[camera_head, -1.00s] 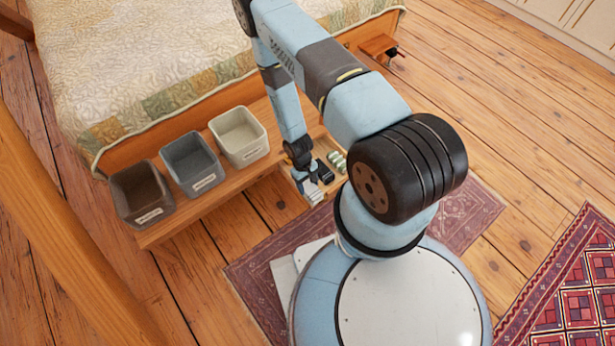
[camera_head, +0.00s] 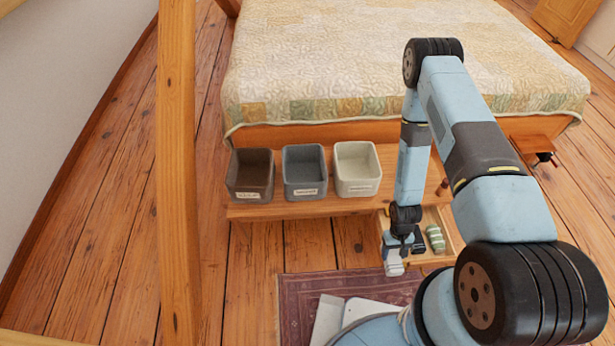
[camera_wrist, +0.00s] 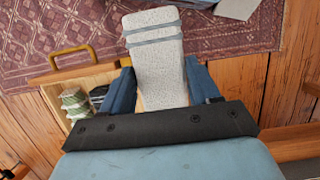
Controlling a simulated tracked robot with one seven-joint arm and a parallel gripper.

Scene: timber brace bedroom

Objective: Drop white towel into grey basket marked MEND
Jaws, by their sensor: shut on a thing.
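The white towel (camera_head: 394,269), rolled and with grey bands in the wrist view (camera_wrist: 156,62), is held between my gripper's two blue fingers. My gripper (camera_head: 396,250) is shut on it at the front left of an open wooden drawer. The grey basket (camera_head: 304,180) is the middle one of three on the low wooden bench. It stands upright, up and to the left of my gripper, and its visible inside looks empty. Its front label is too small to read.
A brown basket (camera_head: 251,182) stands left of the grey one and a cream basket (camera_head: 357,174) right. The drawer (camera_head: 447,224) holds green-striped rolls (camera_head: 435,238) and dark items. A wooden post (camera_head: 177,180) stands left; the bed (camera_head: 400,65) is behind.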

